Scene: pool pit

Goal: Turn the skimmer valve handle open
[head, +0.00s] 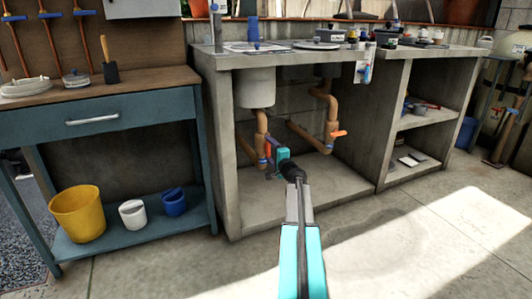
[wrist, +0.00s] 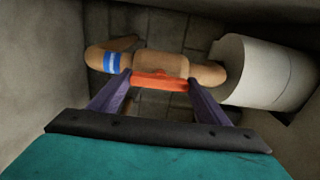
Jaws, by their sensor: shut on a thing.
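My gripper (head: 274,152) reaches into the open bay under the counter. It is shut on an orange valve handle (wrist: 160,82), which lies between its two purple fingers in the wrist view. The handle lies roughly along its tan pipe (wrist: 162,64), which carries a blue band (wrist: 112,62). In the head view my gripper partly hides this handle and pipe (head: 262,122). A second orange handle (head: 339,133) sticks out crosswise on the right-hand pipe (head: 326,104), apart from my gripper. No label shows which valve is the skimmer's.
A pale cylinder (head: 255,88) hangs above the held valve and shows close at the right in the wrist view (wrist: 262,72). Concrete walls (head: 222,150) bound the bay. A blue bench (head: 100,118) stands left, with a yellow bucket (head: 78,214) below. The floor in front is clear.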

